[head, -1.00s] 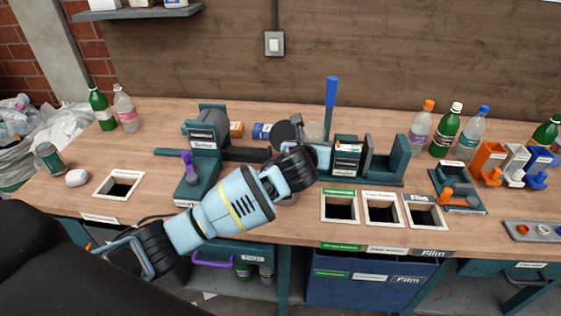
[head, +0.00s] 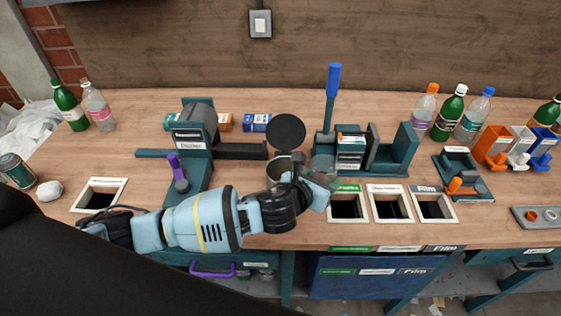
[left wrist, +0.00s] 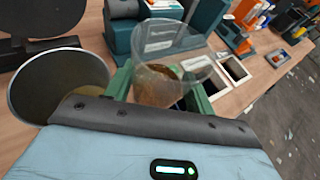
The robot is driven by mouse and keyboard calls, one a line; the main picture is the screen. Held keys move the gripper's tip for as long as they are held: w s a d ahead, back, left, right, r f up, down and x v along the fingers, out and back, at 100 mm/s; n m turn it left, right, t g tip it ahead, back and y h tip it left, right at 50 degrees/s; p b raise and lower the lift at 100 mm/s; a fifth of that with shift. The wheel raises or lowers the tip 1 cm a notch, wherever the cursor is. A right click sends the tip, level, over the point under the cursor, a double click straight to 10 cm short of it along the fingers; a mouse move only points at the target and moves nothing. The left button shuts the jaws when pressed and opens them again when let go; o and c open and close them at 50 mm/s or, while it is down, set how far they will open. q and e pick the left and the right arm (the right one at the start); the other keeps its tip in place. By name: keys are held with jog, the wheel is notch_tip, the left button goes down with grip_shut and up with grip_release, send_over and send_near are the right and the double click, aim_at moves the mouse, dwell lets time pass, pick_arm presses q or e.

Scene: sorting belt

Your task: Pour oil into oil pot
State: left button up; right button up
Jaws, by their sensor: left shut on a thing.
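The oil pot (head: 279,172) is an open round grey pot on the table, with its dark round lid (head: 289,131) standing up behind it. In the left wrist view the pot (left wrist: 50,85) is at the left, with something yellowish inside. My left gripper (left wrist: 160,95) is shut on a clear cup (left wrist: 172,45) holding brown oil (left wrist: 157,86) in its lower part. In the head view the cup (head: 323,167) is just right of the pot. No oil stream shows. My left wrist hides part of the pot's front. My right gripper is not in view.
A teal press with a blue-handled lever (head: 333,80) stands close behind the cup. Another teal device with a purple lever (head: 178,170) is left of the pot. Framed openings (head: 348,219) lie to the right. Bottles (head: 445,112) stand at the back right.

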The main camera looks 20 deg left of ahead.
aim_at(312, 169)
pick_arm(q)
jog(key=shift+s+f, duration=0.2)
jog(key=shift+f, duration=0.05)
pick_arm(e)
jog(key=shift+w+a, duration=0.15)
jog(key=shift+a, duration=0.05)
pick_arm(q)
jog(key=shift+r, duration=0.15)
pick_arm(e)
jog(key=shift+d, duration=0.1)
